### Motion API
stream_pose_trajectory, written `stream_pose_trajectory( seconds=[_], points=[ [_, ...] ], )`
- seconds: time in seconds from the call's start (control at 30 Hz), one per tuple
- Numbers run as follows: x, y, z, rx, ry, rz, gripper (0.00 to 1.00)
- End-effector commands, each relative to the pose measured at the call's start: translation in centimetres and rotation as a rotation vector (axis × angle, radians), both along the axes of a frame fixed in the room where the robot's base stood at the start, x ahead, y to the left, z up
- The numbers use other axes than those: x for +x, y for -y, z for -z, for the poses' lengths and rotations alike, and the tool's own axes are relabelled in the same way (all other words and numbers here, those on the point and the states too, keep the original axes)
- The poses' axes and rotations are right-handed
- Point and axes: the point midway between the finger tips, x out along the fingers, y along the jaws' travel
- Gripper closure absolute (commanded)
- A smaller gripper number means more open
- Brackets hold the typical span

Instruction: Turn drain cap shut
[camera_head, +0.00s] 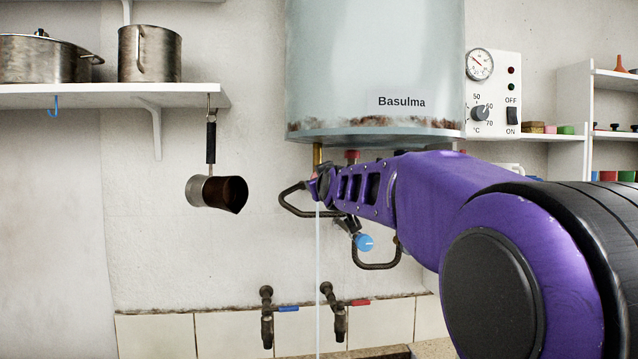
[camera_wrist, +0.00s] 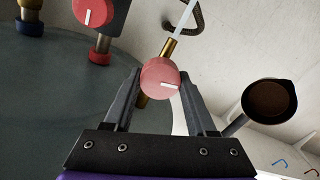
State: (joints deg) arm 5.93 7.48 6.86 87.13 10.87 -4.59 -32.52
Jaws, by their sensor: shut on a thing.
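The drain cap (camera_wrist: 160,77) is a round pink-red knob with a white mark, set on a short brass pipe (camera_wrist: 170,48). My gripper (camera_wrist: 160,92) is shut on the cap, a finger on each side. A thin pale stream of water (camera_wrist: 184,18) runs from the pipe's end. In the head view the brass pipe (camera_head: 317,153) comes down from the underside of the boiler (camera_head: 375,70), and the stream (camera_head: 318,270) falls straight down. My gripper (camera_head: 318,184) is at that pipe, where the cap is mostly hidden.
Dark bent pipes and a blue knob (camera_head: 364,242) hang close by. Another red knob (camera_wrist: 95,10) shows in the wrist view. A dipper (camera_head: 217,192) hangs to the left from the shelf (camera_head: 115,97). Two taps (camera_head: 267,318) sit below on the wall.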

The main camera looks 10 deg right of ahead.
Motion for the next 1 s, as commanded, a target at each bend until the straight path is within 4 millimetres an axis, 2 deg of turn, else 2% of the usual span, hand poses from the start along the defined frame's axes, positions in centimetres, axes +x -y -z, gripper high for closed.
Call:
stream_pose_trajectory(
  seconds=[1.0],
  points=[
    [0.00,0.20,-0.07,0.927,0.003,-0.002,0.99]
  ],
)
